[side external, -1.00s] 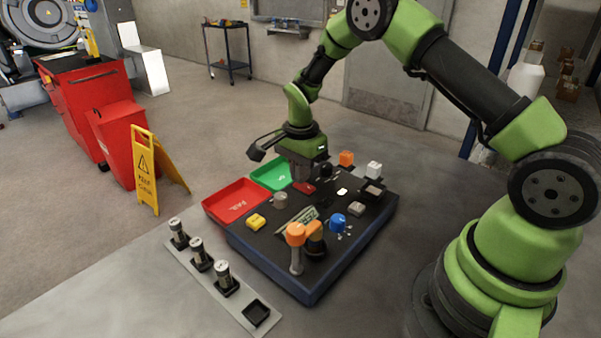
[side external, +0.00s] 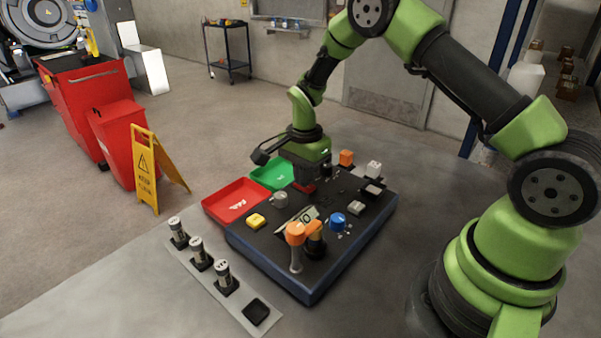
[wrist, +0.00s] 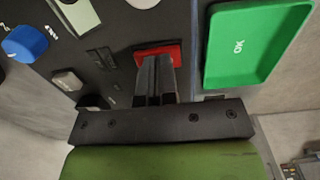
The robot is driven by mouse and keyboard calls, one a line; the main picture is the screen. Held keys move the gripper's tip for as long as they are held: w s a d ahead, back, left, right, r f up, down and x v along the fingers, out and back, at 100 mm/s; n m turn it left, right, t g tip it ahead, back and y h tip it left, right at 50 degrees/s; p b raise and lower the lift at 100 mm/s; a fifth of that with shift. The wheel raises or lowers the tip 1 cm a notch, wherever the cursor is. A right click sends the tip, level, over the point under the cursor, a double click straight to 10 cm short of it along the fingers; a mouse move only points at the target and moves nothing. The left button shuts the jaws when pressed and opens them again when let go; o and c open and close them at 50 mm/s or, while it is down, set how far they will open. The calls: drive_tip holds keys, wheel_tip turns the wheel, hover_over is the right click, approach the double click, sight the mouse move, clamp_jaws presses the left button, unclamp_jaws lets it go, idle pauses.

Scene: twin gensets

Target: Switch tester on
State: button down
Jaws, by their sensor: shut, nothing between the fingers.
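The tester is a dark panel box with a blue edge (side external: 345,262), carrying several buttons and knobs. A red switch (wrist: 172,50) sits on the panel; a little of it shows in the side view (side external: 304,188). My gripper (wrist: 155,60) is shut and empty, pointing down at the panel. In the wrist view its fingertips overlap the red switch and hide its middle; I cannot tell whether they touch it. The tester's small display (side external: 304,214) looks pale with dark marks, one like a 0.
A green OK tray (wrist: 225,75) and a red FAIL tray (side external: 222,207) lie along the panel's far left edge. A blue knob (side external: 338,221), a yellow button (side external: 256,221) and an orange-topped post (side external: 296,235) stand up from the panel. Several cylinders stand on a strip (side external: 205,278).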

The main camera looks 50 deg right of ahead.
drive_tip(key=shift+s+r, duration=0.1)
drive_tip(key=shift+s, duration=0.1)
drive_tip(key=shift+r, duration=0.1)
wheel_tip(320, 180, up, 14)
drive_tip(key=w, duration=0.2)
idle(0.5)
